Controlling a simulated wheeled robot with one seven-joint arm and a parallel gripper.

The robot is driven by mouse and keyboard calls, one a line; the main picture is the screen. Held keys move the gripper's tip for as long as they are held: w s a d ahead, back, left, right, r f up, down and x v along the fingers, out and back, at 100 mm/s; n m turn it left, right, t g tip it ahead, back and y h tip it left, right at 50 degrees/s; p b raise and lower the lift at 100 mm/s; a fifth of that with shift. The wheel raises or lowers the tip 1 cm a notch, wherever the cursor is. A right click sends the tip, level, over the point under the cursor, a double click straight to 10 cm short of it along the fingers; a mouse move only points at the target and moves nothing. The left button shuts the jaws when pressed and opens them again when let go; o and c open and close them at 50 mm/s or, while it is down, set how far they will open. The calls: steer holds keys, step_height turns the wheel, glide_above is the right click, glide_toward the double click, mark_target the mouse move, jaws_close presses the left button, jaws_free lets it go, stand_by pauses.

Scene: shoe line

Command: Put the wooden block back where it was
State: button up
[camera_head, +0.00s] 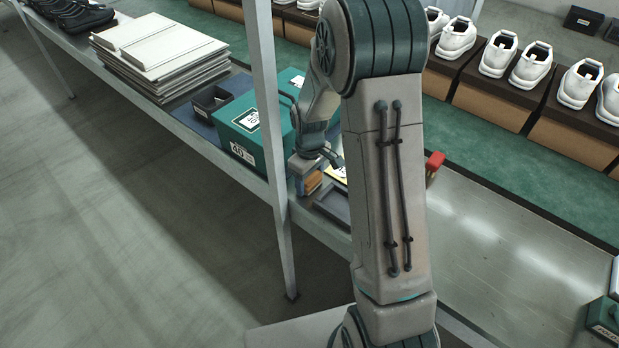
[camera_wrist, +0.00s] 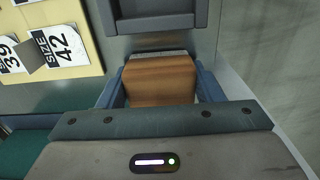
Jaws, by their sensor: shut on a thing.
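The wooden block (camera_wrist: 160,80) is brown and shows in the wrist view between the two blue-grey fingers of my gripper (camera_wrist: 160,88). The gripper is shut on it. In the head view the block (camera_head: 313,183) is a small tan patch below my gripper (camera_head: 306,178), near the front edge of the bench and partly hidden by it. I cannot tell whether the block touches the bench top. The place it came from is not marked in either view.
A dark tray (camera_head: 333,207) lies close beside the block; its edge also shows in the wrist view (camera_wrist: 155,24). A green shoe box (camera_head: 240,125) stands left of my gripper. A yellow board with size cards (camera_wrist: 62,46) is near. My arm hides part of the bench.

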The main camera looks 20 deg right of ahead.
steer(key=shift+f, duration=0.2)
steer(key=o, duration=0.9)
steer(key=shift+r, duration=0.1)
step_height(320, 180, up, 12)
steer(key=s+r+m+t, duration=0.1)
steer(key=s+r+m, duration=0.1)
steer(key=s, duration=0.5)
steer(key=s+r+m, duration=0.3)
steer(key=s, duration=0.3)
steer(key=s+r+m+t, duration=0.1)
steer(key=s+r+m, duration=0.1)
steer(key=s, duration=0.5)
steer(key=shift+s+a+r+t, duration=0.15)
steer(key=shift+s+r+t, duration=0.15)
steer(key=shift+r, duration=0.2)
